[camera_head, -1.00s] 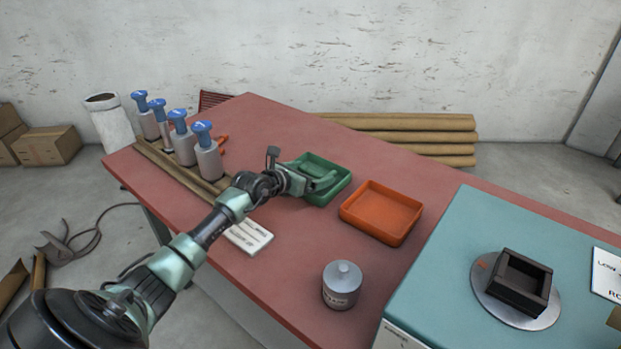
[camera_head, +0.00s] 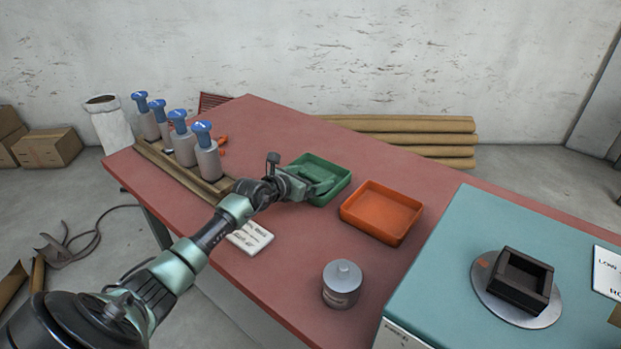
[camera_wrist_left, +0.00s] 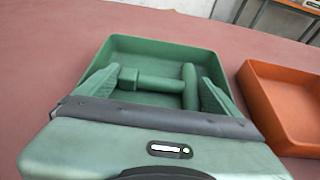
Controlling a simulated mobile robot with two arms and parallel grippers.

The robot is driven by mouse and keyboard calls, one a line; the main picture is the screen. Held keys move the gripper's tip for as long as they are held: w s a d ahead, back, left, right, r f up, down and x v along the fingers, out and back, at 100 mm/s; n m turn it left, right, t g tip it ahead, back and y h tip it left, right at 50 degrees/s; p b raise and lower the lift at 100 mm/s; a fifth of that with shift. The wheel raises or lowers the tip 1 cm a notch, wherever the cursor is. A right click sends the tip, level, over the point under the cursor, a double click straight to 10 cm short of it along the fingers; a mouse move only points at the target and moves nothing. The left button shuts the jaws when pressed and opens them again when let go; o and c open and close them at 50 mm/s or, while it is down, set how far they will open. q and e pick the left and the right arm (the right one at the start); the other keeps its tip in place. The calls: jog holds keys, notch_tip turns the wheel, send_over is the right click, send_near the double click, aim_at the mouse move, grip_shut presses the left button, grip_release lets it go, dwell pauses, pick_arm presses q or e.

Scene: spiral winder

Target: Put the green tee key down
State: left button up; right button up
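The green tee key (camera_wrist_left: 158,83) lies in the green tray (camera_wrist_left: 165,47), its stem running across and its crossbar at the right end. In the left wrist view it shows between the two fingers of my left gripper (camera_wrist_left: 158,75), which stand wide apart with gaps to the key. In the head view my left gripper (camera_head: 322,186) reaches into the green tray (camera_head: 338,168) from the left, and the key is too small and similar in colour to make out there. My right gripper is not in view.
An orange tray (camera_head: 382,212) stands right of the green one. A grey lidded pot (camera_head: 342,284) is near the front edge. Several blue-topped grey bottles (camera_head: 207,152) stand at the left. A teal machine (camera_head: 440,250) with a dark square block (camera_head: 519,281) is at right.

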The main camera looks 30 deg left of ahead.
pick_arm(q)
jog(key=shift+s+d+f+g, duration=0.1)
jog(key=shift+s+f+g, duration=0.05)
jog(key=shift+f, duration=0.25)
jog(key=shift+s+d+f+g, duration=0.1)
jog(key=shift+s+f+g, duration=0.05)
jog(key=shift+f, duration=0.2)
jog(key=v, duration=0.4)
jog(key=p+v, duration=0.1)
jog(key=v, duration=0.3)
jog(key=r+v, duration=0.1)
jog(key=v, duration=0.3)
jog(key=shift+w+a+r, duration=0.15)
jog(key=shift+a+r, duration=0.05)
